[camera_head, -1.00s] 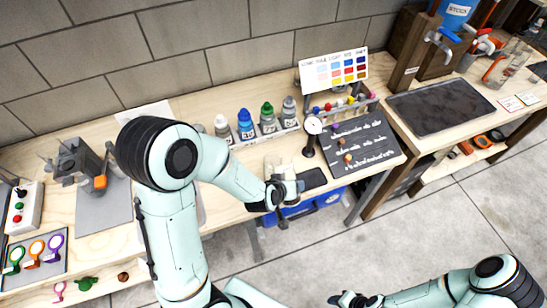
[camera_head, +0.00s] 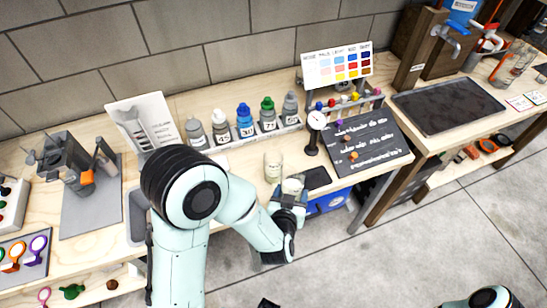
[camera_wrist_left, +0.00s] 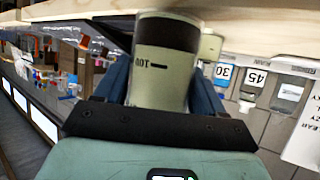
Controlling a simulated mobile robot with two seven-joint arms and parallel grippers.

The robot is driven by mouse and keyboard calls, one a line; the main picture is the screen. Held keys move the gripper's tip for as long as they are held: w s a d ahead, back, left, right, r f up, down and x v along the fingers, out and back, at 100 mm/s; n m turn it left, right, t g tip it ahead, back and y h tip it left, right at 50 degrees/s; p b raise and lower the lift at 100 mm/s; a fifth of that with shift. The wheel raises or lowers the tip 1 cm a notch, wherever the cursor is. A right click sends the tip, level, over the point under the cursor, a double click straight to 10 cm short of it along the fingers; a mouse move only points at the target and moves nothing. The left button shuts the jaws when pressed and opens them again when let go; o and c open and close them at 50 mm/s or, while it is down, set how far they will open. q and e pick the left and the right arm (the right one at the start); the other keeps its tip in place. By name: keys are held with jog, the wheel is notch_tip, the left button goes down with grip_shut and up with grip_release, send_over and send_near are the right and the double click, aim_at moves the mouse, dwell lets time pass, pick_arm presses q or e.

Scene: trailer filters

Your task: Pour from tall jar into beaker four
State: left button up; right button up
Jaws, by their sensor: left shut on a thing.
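My left gripper (camera_head: 291,187) is shut on a pale, see-through container (camera_head: 293,184) near the front edge of the bench. In the left wrist view this container (camera_wrist_left: 165,65) stands between the fingers and bears an upside-down "100" mark. I cannot tell whether it is the tall jar. A second pale glass vessel (camera_head: 273,168) stands on the bench just left of it and apart in the head view. A pale rounded vessel (camera_wrist_left: 210,45) partly shows behind the held one in the wrist view. No readable "four" label shows. My right gripper is not in view.
A row of capped bottles (camera_head: 245,121), some numbered, stands at the back. A round dial on a stand (camera_head: 314,135), a black slate (camera_head: 365,147) and a dark pad (camera_head: 316,178) lie right of the held container.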

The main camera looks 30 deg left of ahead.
aim_at(290, 192)
pick_arm(q)
jog(key=shift+r+p, duration=0.45)
jog(key=shift+r, duration=2.15)
jog(key=shift+f, duration=0.1)
